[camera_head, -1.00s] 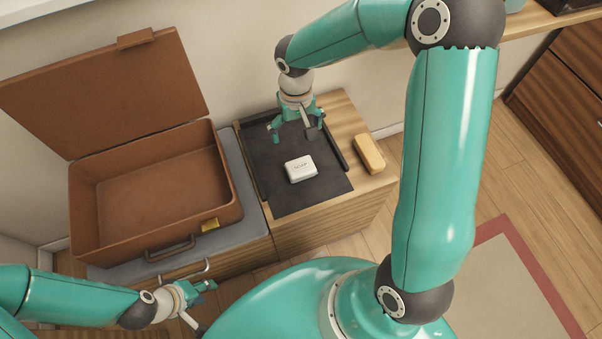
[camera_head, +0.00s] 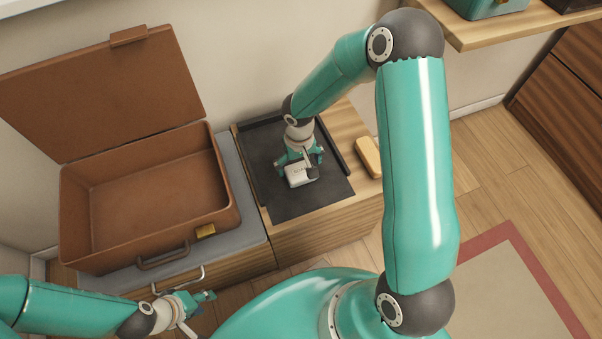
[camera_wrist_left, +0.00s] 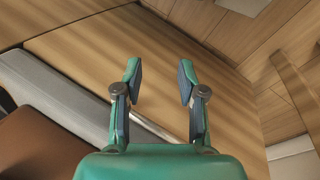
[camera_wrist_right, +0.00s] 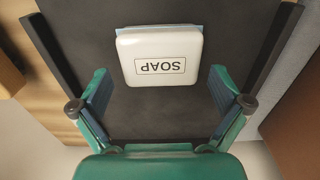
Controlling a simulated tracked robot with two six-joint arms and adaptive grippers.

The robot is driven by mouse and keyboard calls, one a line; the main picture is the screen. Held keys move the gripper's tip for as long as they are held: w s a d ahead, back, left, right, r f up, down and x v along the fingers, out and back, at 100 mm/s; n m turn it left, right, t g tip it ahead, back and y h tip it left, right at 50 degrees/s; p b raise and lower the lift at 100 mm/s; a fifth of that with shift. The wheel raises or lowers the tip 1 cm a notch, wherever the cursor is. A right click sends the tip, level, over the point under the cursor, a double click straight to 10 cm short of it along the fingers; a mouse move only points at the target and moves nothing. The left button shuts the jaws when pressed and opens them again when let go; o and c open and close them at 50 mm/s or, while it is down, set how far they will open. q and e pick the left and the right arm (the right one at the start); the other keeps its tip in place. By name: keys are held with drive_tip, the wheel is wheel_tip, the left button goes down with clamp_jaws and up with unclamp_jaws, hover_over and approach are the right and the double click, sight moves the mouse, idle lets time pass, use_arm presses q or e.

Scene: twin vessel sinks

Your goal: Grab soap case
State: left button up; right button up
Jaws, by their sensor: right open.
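The soap case (camera_head: 299,177) is a small white box with rounded corners, lying on a black tray (camera_head: 300,207). In the right wrist view the soap case (camera_wrist_right: 160,52) shows the word SOAP and a strip of light blue at its edge. My right gripper (camera_head: 298,167) is open above the tray, with its fingers close around the case in the head view. In the right wrist view the case lies ahead of and between the fingertips (camera_wrist_right: 158,82). My left gripper (camera_head: 201,308) is open and empty at the lower left, also seen in its wrist view (camera_wrist_left: 158,75).
An open brown suitcase (camera_head: 75,215), empty inside, stands on a grey pad (camera_head: 255,222) left of the tray. A yellowish block (camera_head: 368,157) lies on the wooden top right of the tray. The tray has raised dark side rims.

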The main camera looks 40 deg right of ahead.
drive_tip(key=shift+f, duration=0.9)
drive_tip(key=shift+c, duration=0.3)
drive_tip(key=c, duration=1)
drive_tip(key=shift+r, duration=0.1)
